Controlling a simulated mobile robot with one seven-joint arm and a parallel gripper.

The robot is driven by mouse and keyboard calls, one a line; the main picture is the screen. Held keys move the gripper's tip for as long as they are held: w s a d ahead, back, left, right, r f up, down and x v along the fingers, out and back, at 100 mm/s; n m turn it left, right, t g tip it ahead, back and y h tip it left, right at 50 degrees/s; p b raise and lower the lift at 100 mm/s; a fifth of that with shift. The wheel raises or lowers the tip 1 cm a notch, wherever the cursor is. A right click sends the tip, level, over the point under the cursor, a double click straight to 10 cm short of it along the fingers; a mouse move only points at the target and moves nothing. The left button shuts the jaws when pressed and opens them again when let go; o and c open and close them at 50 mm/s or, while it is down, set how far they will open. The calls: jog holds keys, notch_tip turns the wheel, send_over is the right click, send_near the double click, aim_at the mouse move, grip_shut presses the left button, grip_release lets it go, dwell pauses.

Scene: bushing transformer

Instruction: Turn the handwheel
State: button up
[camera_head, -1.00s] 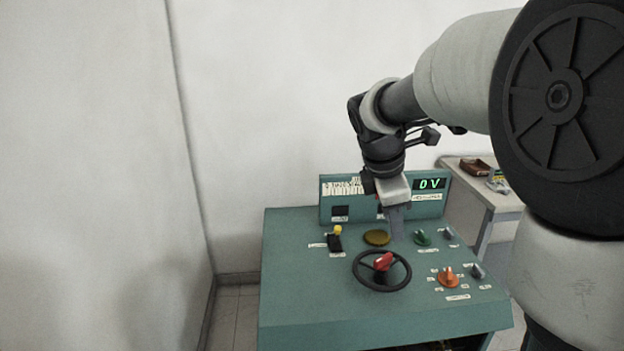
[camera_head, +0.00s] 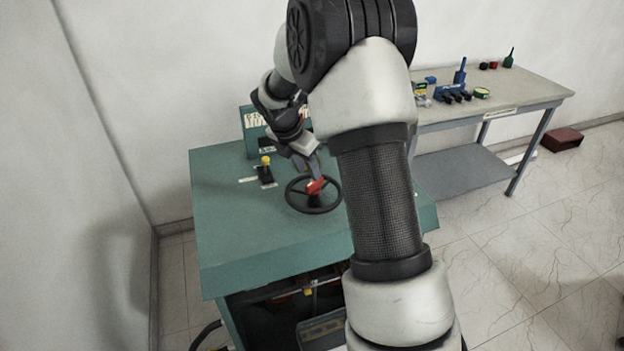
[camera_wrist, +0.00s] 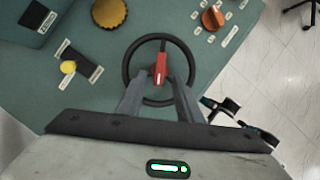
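The black handwheel (camera_head: 313,208) lies on the sloping green console top. It has a red knob (camera_head: 316,187) over its hub. In the wrist view the handwheel (camera_wrist: 127,62) is ahead of my gripper (camera_wrist: 158,84), with the red knob (camera_wrist: 161,66) between the two fingertips. The fingers stand apart, one on each side of the knob, and reach over the wheel's near part. I cannot tell whether either fingertip touches the knob. In the head view my gripper (camera_head: 312,177) is right at the knob, and my arm hides the console's right part.
On the green console (camera_head: 232,222), a yellow-tipped lever (camera_head: 265,170) stands left of the wheel. The wrist view shows a brass disc (camera_wrist: 109,12) and an orange knob (camera_wrist: 212,18). A workbench (camera_head: 520,92) with tools stands at the right. The console's front left surface is clear.

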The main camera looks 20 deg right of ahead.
aim_at(312, 182)
jog(key=x, duration=0.6)
grip_shut()
